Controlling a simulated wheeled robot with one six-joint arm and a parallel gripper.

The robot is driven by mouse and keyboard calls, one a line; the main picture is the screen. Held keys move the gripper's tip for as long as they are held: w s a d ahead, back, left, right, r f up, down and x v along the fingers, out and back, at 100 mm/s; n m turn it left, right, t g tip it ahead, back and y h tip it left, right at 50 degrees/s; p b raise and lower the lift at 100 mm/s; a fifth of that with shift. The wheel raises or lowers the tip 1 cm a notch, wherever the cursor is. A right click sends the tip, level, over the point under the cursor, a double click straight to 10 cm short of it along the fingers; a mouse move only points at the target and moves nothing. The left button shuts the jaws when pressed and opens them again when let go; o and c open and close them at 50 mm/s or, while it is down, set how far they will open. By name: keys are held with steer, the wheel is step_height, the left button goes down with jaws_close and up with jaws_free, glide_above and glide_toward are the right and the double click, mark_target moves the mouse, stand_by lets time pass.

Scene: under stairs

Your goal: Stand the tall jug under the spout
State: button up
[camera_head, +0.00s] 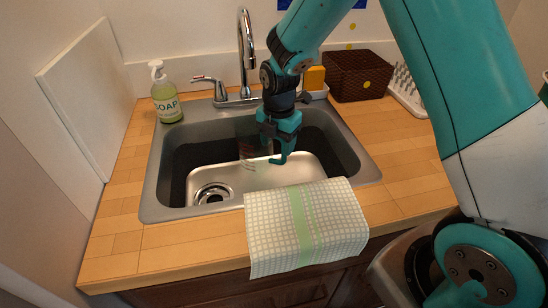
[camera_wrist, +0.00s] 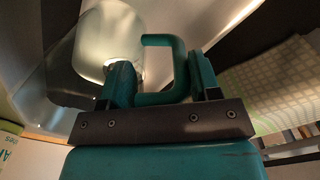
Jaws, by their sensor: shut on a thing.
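In the wrist view the jug (camera_wrist: 108,42) is a pale see-through cylinder at upper left. A teal handle (camera_wrist: 180,68) lies between the fingers of my gripper (camera_wrist: 163,80), which is shut on it. The chrome spout (camera_head: 246,40) arches from the tap behind the sink, above and behind the jug. I cannot tell whether the jug's base touches the basin floor.
The sink (camera_head: 154,185) has a drain (camera_head: 212,193) at front left. A checked towel (camera_head: 305,225) hangs over the front edge. A soap bottle (camera_head: 165,95) stands back left. A dark basket (camera_head: 358,75), a yellow sponge (camera_head: 314,78) and a rack (camera_head: 408,90) stand back right.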

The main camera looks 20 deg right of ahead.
steer(key=shift+f, duration=2.3)
steer(key=o, duration=1.3)
